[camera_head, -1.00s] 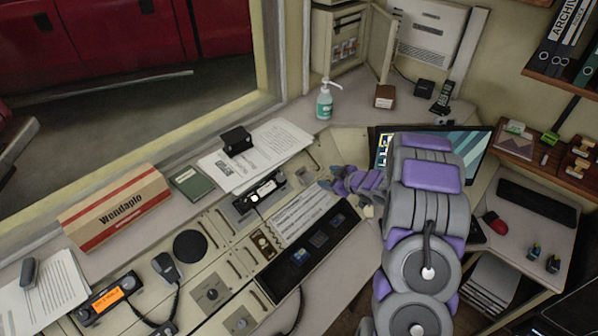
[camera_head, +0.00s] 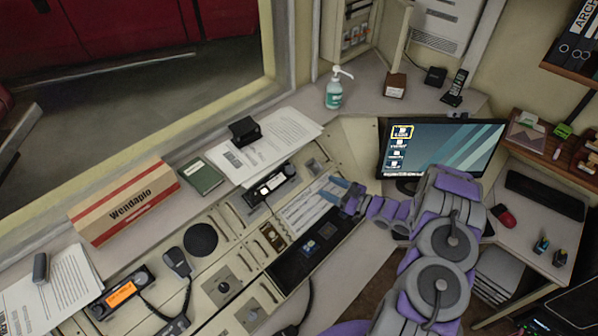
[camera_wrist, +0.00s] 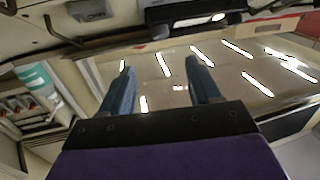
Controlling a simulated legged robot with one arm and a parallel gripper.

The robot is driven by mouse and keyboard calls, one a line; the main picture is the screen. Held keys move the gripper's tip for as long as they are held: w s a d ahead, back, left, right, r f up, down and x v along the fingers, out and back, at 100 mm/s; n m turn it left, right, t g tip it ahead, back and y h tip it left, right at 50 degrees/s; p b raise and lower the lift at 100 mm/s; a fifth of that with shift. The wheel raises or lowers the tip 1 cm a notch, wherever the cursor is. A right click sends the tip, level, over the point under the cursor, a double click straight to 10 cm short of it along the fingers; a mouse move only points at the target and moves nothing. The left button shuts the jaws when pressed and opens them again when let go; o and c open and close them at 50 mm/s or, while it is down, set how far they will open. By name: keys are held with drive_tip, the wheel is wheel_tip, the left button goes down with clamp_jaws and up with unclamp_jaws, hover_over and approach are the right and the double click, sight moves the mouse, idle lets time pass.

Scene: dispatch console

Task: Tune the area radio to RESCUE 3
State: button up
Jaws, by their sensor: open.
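A radio with a lit orange display (camera_head: 122,292) sits at the lower left of the console in the head view, its text too small to read. A handset (camera_head: 176,263) with a coiled cord is beside it. A second black radio unit (camera_head: 270,185) with a small pale display is set in the console's middle; it appears to show at the top of the wrist view (camera_wrist: 195,14). I cannot tell which one is the area radio. My gripper (camera_head: 342,190) is open and empty above the console's right part, right of the second unit. Its blue fingers (camera_wrist: 162,72) are apart in the wrist view.
A monitor (camera_head: 440,148) stands behind my arm. A sanitizer bottle (camera_head: 334,92), papers (camera_head: 270,142), a green book (camera_head: 201,176) and a Wendaplo box (camera_head: 125,203) line the ledge. A round black disc (camera_head: 200,239) and knob panels (camera_head: 223,287) lie between the two radios.

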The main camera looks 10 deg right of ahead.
sight(294, 170)
drive_tip(key=x, duration=1.3)
drive_tip(key=shift+w+a, duration=0.15)
drive_tip(key=shift+c, duration=0.3)
drive_tip(key=c, duration=1)
drive_tip(key=shift+n, duration=0.3)
